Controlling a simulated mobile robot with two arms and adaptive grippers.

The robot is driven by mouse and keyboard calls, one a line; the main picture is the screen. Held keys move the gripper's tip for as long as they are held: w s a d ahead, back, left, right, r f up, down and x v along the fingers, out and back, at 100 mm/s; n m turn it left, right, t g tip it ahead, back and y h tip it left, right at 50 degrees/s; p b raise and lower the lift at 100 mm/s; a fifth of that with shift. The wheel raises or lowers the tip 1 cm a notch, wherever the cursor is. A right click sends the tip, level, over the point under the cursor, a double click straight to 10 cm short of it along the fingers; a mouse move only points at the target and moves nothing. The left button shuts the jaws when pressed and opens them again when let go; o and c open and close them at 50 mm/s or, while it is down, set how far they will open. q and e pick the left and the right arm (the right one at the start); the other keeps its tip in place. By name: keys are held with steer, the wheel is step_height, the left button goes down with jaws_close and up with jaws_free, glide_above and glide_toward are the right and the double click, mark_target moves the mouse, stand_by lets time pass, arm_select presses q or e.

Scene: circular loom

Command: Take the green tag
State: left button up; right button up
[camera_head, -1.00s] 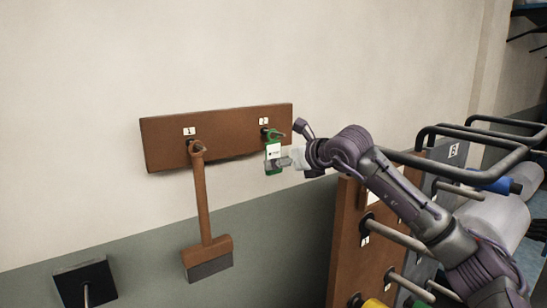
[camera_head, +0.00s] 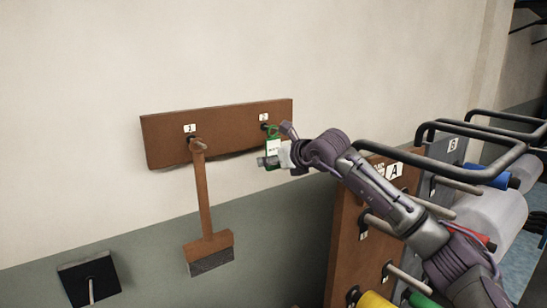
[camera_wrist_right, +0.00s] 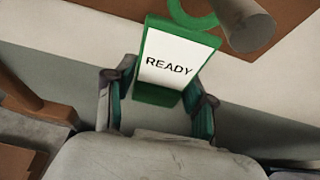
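The green tag (camera_head: 274,150) has a white face and a ring at its top. It is at hook 2 on the brown wall board (camera_head: 218,133). In the right wrist view the tag (camera_wrist_right: 174,66) reads "READY", and its ring is beside a thick peg (camera_wrist_right: 243,25); whether the peg passes through the ring is unclear. My right gripper (camera_head: 272,160) is at the lower part of the tag. In the wrist view its open fingers (camera_wrist_right: 158,106) stand on both sides of the tag's lower end, with a small gap visible on the right. My left gripper is not in view.
A brown brush (camera_head: 205,205) hangs on hook 1 to the left. A black plate with a peg (camera_head: 90,280) is at the lower left. A brown rack with pegs and coloured spools (camera_head: 345,225) and black bars (camera_head: 470,160) stand at the right, close to my right arm.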

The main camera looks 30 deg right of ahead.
steer(key=c, duration=0.8)
steer(key=shift+o, duration=0.2)
steer(key=shift+s+r, duration=0.1)
steer(key=shift+s, duration=0.1)
steer(key=shift+s+d+r+b, duration=0.1)
steer(key=shift+s+r+b, duration=0.05)
steer(key=shift+s+b, duration=0.25)
steer(key=shift+s+d+r+b, duration=0.1)
steer(key=shift+s+b, duration=0.45)
steer(key=shift+s, duration=0.35)
steer(key=shift+s+d+r+b, duration=0.15)
steer(key=shift+s+b, duration=0.35)
steer(key=shift+s, duration=0.45)
steer(key=shift+s+d+r+b, duration=0.1)
steer(key=shift+s+b, duration=0.45)
steer(key=shift+s, duration=0.35)
